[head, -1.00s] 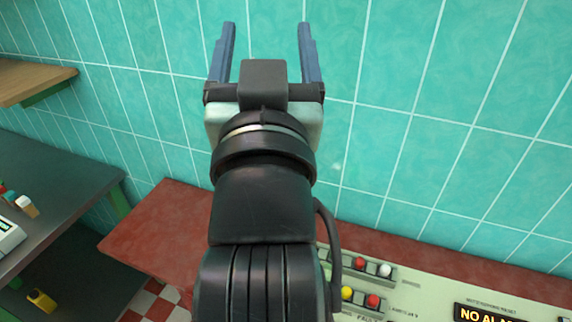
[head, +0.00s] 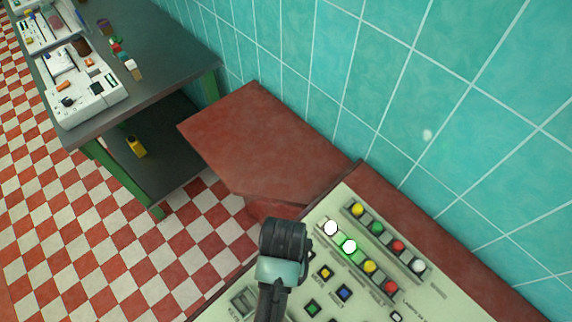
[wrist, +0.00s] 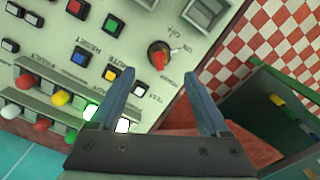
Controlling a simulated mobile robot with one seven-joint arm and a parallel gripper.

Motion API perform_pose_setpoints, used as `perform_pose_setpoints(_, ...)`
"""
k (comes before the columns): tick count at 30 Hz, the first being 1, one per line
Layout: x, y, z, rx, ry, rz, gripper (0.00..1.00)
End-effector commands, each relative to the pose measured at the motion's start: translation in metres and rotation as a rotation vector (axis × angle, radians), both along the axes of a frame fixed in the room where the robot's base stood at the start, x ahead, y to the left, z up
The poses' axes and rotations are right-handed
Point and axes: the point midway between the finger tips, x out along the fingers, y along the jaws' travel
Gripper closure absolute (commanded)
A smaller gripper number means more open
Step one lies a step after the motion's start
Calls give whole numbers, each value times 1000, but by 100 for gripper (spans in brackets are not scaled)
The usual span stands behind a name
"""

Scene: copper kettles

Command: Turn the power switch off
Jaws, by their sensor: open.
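The power switch is a rotary knob with a red handle on a dark round base (wrist: 158,57), on the cream control panel (wrist: 140,20) in the wrist view. A small label beside it seems to read "ON". My gripper (wrist: 158,76) is open and empty, its two blue-grey fingers on either side of the knob in the picture, with the fingertips just below it. I cannot tell how far above the panel they are. In the head view my arm hides the switch, and my fingers do not show there.
Square push buttons and rows of coloured lamps (head: 349,246) crowd the panel beside the switch. A red bench top (head: 260,140) lies beyond the panel against the teal tiled wall. A dark table (head: 150,50) with instruments stands at the left, above a checkered floor.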

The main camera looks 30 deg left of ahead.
Motion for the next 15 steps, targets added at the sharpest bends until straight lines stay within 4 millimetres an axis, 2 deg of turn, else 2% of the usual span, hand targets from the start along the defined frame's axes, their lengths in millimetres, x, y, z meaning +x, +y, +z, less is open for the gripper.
perform_pose_setpoints(3,-1,0,-25,-2,4,1,21)
perform_pose_setpoints(9,0,0,-59,0,1,0,21)
perform_pose_setpoints(15,1,0,-78,0,-2,-1,21)
